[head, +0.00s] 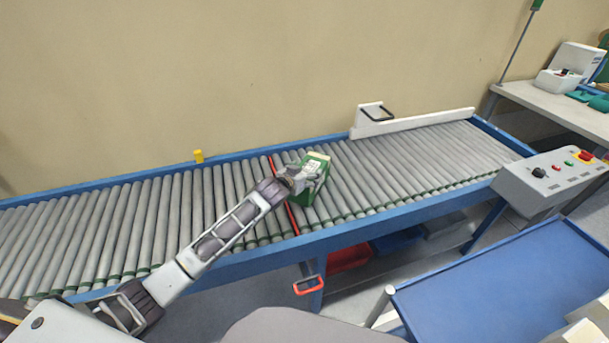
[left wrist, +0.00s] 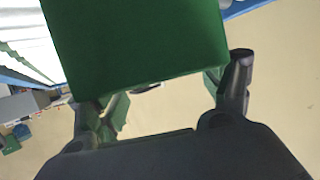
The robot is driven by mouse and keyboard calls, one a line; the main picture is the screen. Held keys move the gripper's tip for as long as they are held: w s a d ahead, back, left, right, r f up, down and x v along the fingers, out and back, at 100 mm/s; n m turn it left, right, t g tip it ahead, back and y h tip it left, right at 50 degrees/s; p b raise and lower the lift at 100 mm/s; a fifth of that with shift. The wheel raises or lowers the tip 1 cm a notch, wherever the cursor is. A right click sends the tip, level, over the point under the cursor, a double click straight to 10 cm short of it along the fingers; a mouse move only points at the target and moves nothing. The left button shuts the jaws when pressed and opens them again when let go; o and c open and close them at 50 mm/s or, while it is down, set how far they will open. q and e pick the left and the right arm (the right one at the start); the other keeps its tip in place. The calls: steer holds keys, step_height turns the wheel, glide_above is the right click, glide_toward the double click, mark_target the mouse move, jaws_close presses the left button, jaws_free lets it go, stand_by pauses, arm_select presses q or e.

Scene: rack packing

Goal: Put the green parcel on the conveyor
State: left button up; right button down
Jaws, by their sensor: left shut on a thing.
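The green parcel (head: 316,172) has a pale top and sits at the middle of the roller conveyor (head: 160,215) in the head view, just right of a red line across the rollers. My left gripper (head: 299,178) is shut on the parcel from its left side. In the left wrist view the parcel (left wrist: 135,40) fills the upper middle, between the two fingers (left wrist: 165,95). I cannot tell whether the parcel's underside touches the rollers. My right gripper is not in view.
A white guide rail (head: 420,122) stands along the conveyor's far right edge. A grey control box (head: 550,180) with buttons is at the right front. A blue surface (head: 500,290) lies at the lower right. Rollers on both sides of the parcel are bare.

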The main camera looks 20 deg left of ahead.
arm_select(q)
steer(key=shift+f, duration=0.15)
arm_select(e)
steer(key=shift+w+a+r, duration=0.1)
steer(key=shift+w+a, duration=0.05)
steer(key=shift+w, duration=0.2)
arm_select(q)
steer(key=shift+f, duration=0.1)
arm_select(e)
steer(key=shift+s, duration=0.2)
arm_select(q)
steer(key=o, duration=1.8)
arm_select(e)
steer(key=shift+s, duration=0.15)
arm_select(q)
steer(key=shift+o, duration=0.2)
